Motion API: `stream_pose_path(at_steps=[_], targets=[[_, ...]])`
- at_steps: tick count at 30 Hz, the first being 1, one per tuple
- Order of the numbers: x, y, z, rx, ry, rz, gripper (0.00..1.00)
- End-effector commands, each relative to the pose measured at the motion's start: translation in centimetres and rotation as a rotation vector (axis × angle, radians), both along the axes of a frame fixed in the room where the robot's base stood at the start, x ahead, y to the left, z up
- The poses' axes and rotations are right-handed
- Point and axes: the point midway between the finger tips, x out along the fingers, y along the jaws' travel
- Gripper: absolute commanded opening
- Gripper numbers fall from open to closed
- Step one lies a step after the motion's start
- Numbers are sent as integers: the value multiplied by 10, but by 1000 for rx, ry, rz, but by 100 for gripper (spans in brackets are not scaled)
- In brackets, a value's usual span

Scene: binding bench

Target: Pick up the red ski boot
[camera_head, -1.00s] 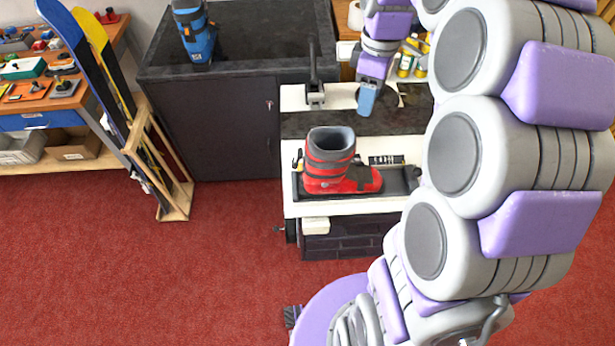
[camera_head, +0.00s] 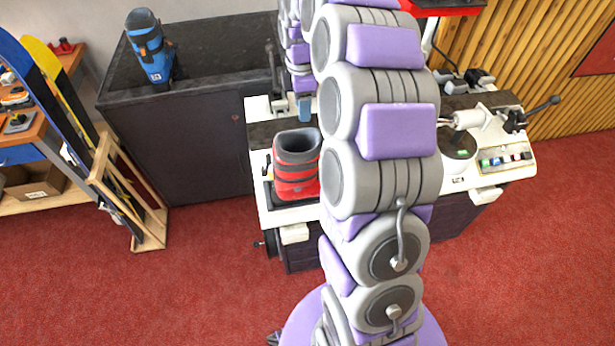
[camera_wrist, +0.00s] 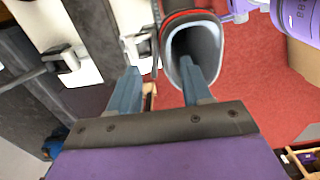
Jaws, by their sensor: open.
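The red ski boot (camera_head: 296,166) stands upright on the white bench, with black bands and a dark grey opening at its top. Its toe side is hidden behind my arm in the head view. In the wrist view the boot (camera_wrist: 191,47) shows from its open cuff, at the top centre. My gripper (camera_wrist: 164,80) is open, its two blue-grey fingers apart with nothing held. The right finger overlaps the boot's dark opening in the picture, and the left finger lies left of the cuff; contact cannot be told. In the head view the gripper is mostly hidden behind my arm.
A blue boot (camera_head: 150,48) stands on a dark cabinet (camera_head: 185,150) at the left. Skis lean in a wooden rack (camera_head: 150,222). The white bench (camera_head: 258,140) carries a black lever clamp (camera_head: 273,68) and a machine (camera_head: 470,122) at the right. Red carpet lies in front.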

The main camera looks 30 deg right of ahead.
Motion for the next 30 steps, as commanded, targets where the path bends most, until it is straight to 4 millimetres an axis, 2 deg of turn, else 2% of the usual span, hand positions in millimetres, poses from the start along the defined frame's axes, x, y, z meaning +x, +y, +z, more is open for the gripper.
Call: stream_pose_path(at_steps=[1,3,13,22,30], targets=[[-1,0,-11,1,4,-1,49],[-1,0,-20,1,3,-1,49],[-2,-1,-39,1,2,-1,49],[-7,-4,-79,-1,1,-1,49],[-7,-4,-82,0,1,-1,49]])
